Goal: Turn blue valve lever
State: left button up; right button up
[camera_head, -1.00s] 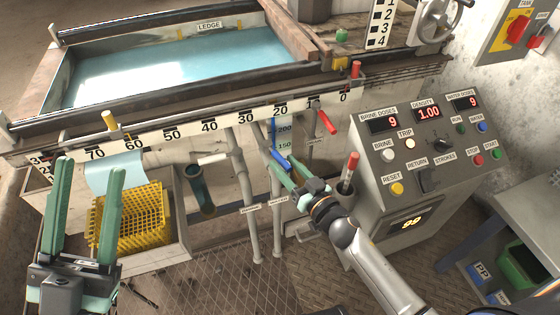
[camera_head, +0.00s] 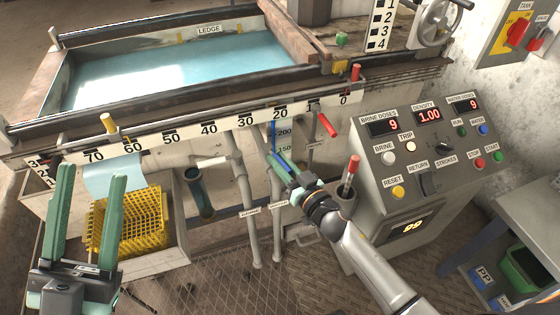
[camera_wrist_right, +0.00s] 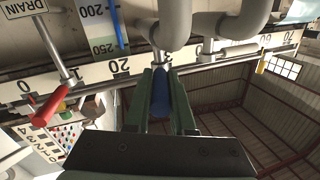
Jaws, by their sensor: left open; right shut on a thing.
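The blue valve lever (camera_wrist_right: 160,98) shows in the right wrist view as a blue handle between my two green right fingers (camera_wrist_right: 168,92). A metal stem runs from its top to a grey pipe. In the head view my right gripper (camera_head: 282,164) is at the front of the tank, below the 20 mark, and mostly covers the lever. It is shut on the lever. My left gripper (camera_head: 90,215) is open and empty in front of the yellow basket, with its fingers pointing up and well apart.
A red lever (camera_head: 327,125) is to the right of my right gripper. Grey pipes (camera_head: 243,190) stand to its left. The control console (camera_head: 420,160) is close to my right arm. A yellow basket (camera_head: 150,225) sits behind my left gripper.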

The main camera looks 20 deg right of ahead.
grip_shut()
dwell(0.8)
jog(key=shift+w+d+r+n+y+p, duration=0.1)
jog(key=shift+n+y+p, duration=0.2)
jog(key=shift+y+p, duration=0.2)
jog(key=shift+w+d+n+g+y+p, duration=0.15)
jog(key=shift+d+n+g+y+p, duration=0.15)
jog(key=shift+n+g+y, duration=0.45)
jog(key=shift+w+d+n+g+y+p, duration=0.2)
jog(key=shift+n+g+y, duration=0.3)
jog(key=shift+y, duration=0.55)
jog(key=shift+w+d+n+g+y+p, duration=0.1)
jog(key=shift+d+n+g+y+p, duration=0.3)
jog(key=shift+n+y, duration=0.45)
